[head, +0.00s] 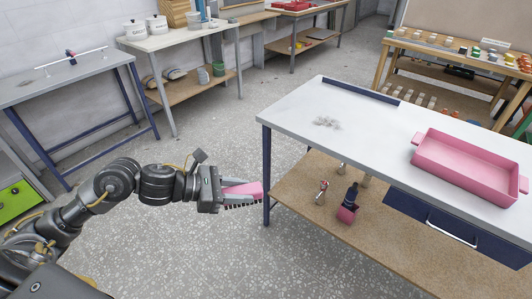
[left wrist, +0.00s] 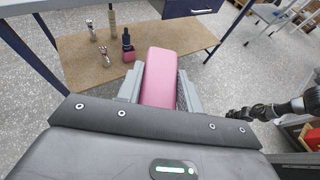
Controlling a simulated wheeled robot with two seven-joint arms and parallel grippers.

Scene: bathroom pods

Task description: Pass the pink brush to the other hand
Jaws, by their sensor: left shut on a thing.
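The pink brush (head: 243,189) is held out level by my left gripper (head: 232,194), just left of the white table's near-left leg. Dark bristles show under it. In the left wrist view the brush's smooth pink back (left wrist: 160,78) lies between the two grey fingers, which are shut on its sides. My right arm is out of the head view. A dark arm that looks like my right one comes in from the right in the left wrist view, its end (left wrist: 238,115) small and apart from the brush. Its finger state is unclear.
A white-topped table (head: 345,125) with a pink tray (head: 465,178) stands at right. Its wooden lower shelf holds a dark bottle (head: 351,194), a pink block and several small items. Workbenches line the back and left. The floor around my left gripper is clear.

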